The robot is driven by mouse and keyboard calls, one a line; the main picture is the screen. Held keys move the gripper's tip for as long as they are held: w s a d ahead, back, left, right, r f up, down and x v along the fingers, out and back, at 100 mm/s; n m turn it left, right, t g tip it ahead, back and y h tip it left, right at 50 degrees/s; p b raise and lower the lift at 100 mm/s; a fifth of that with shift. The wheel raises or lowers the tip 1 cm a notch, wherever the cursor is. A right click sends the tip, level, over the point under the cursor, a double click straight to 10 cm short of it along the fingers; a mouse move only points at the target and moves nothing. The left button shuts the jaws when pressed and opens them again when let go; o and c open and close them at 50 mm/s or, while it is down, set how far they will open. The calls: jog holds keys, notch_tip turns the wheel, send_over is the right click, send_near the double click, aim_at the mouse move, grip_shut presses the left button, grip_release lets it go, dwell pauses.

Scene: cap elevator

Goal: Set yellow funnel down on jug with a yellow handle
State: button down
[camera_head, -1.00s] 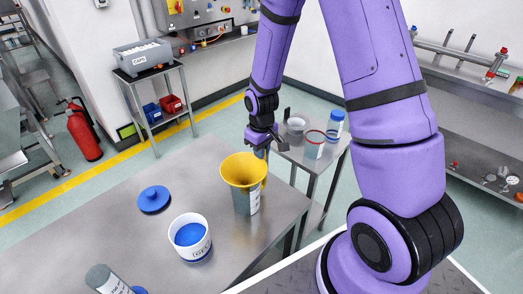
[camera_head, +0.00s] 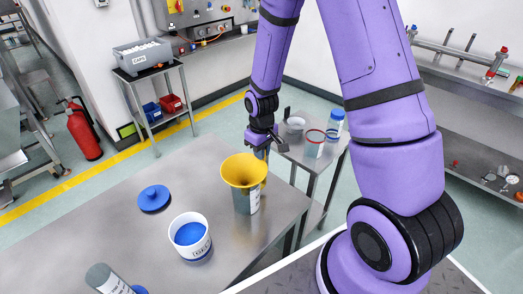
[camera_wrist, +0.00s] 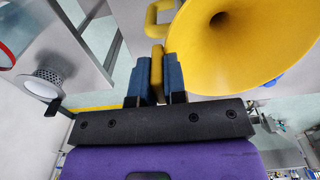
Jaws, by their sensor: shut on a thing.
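The yellow funnel (camera_head: 240,172) sits upright, wide mouth up, directly over a grey, labelled jug (camera_head: 246,202) on the steel table. Its spout is hidden, and I cannot tell whether the funnel rests on the jug or hovers just above it. My gripper (camera_head: 262,152) is at the funnel's far right side. In the wrist view my gripper (camera_wrist: 158,75) is shut on a yellow tab at the edge of the funnel (camera_wrist: 245,40). A yellow loop (camera_wrist: 152,22) shows beyond the fingers; I cannot tell which piece it belongs to.
A side table behind holds a red-rimmed jar (camera_head: 314,145) and a blue-capped jar (camera_head: 335,122).

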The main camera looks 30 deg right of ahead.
jog(key=c, duration=1.1)
grip_release()
jog(key=shift+r, duration=3.5)
jog(key=shift+r, duration=0.1)
jog(key=shift+r, duration=0.4)
jog(key=s+r+m+t, duration=0.1)
jog(key=s+r+t, duration=0.1)
jog(key=s+r, duration=0.8)
jog(key=s+r+m+t, duration=0.2)
jog(key=s+r, duration=0.3)
jog(key=r, duration=0.9)
jog(key=s+r+t, duration=0.1)
jog(key=s+r, duration=0.2)
jog(key=s, duration=0.5)
jog(key=shift+s+a+r+m, duration=0.2)
jog(key=shift+r+m, duration=0.1)
jog(key=shift+r, duration=0.1)
